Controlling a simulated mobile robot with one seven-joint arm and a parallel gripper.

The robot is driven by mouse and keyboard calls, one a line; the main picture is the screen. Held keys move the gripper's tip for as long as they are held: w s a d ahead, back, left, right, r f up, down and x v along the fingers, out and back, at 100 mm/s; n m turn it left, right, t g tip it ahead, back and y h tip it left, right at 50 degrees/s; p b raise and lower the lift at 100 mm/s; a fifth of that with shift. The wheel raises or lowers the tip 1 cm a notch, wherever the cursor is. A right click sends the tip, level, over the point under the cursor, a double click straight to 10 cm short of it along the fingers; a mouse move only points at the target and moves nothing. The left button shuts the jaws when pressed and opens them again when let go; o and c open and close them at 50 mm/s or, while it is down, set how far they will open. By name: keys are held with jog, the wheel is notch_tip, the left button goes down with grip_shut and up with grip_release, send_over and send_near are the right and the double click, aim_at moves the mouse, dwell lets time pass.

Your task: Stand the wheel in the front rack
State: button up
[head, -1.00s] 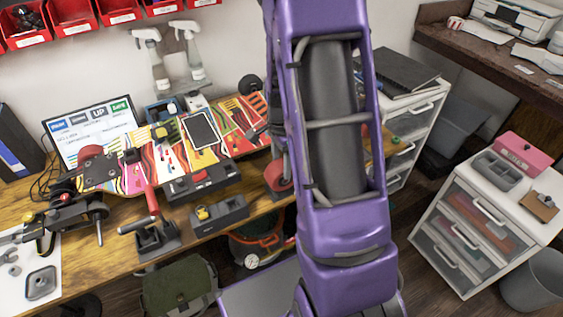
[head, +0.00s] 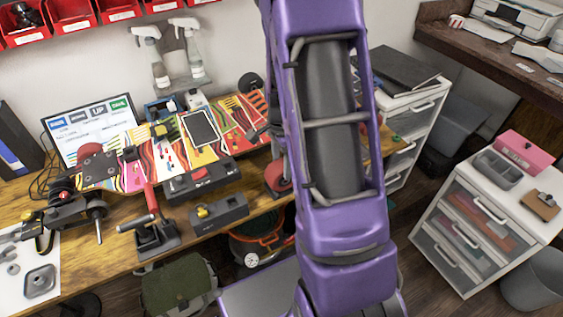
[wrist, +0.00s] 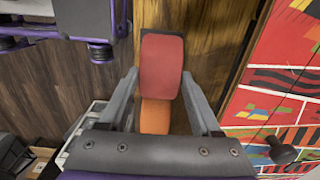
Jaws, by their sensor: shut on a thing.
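A red wheel (wrist: 161,65) is between the fingertips of my gripper (wrist: 161,75) in the wrist view, near the bench edge. An orange surface (wrist: 155,116) shows just below it; I cannot tell whether it belongs to the wheel. In the head view the red wheel (head: 277,176) shows at the bench's front edge, partly behind my purple arm, which hides most of my gripper. Two dark holders stand on the bench to its left: one with a red piece (head: 190,188), and a nearer one with a yellow piece (head: 232,211). I cannot tell which is the front rack.
A red-handled tool (head: 155,238) stands on a dark base at the front. A white drawer unit (head: 470,240) is at right, across open floor.

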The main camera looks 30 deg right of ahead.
jog(key=o, duration=1.5)
jog(key=c, duration=0.3)
jog(key=shift+r, duration=0.1)
jog(key=shift+r+p, duration=2.1)
jog(key=shift+r, duration=1.55)
